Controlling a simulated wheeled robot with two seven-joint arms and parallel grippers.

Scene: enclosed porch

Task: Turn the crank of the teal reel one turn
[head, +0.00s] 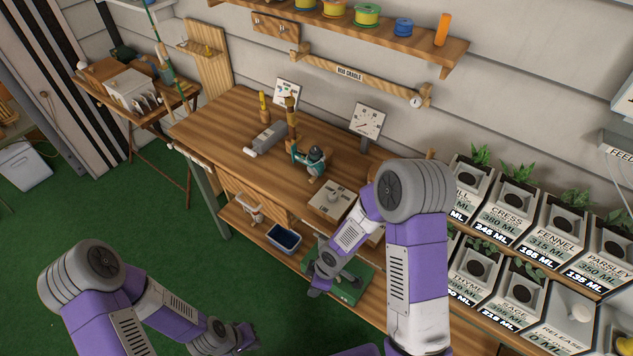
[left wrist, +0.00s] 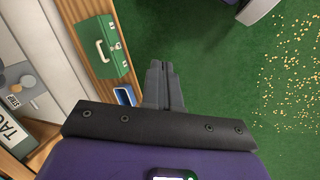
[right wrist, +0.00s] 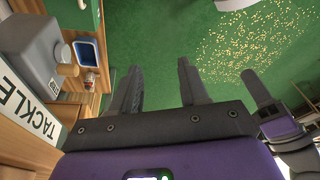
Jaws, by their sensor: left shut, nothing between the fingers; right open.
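The teal reel (head: 316,158) sits on the wooden workbench (head: 225,118), near the middle of its top. Its crank is too small to make out clearly. My left gripper (head: 250,338) is low in front of the bench, far from the reel. Its fingers are together and empty in the left wrist view (left wrist: 163,68). My right gripper (head: 316,290) is in front of the bench's lower shelf, below and apart from the reel. Its fingers are spread with nothing between them in the right wrist view (right wrist: 160,80). The reel shows in neither wrist view.
A grey device (head: 266,138), a flat box (head: 330,200) and a dial board (head: 367,121) stand around the reel. A blue bin (head: 284,238) is on the lower shelf. Planters (head: 515,195) line the right. Green floor (head: 130,210) is open at left.

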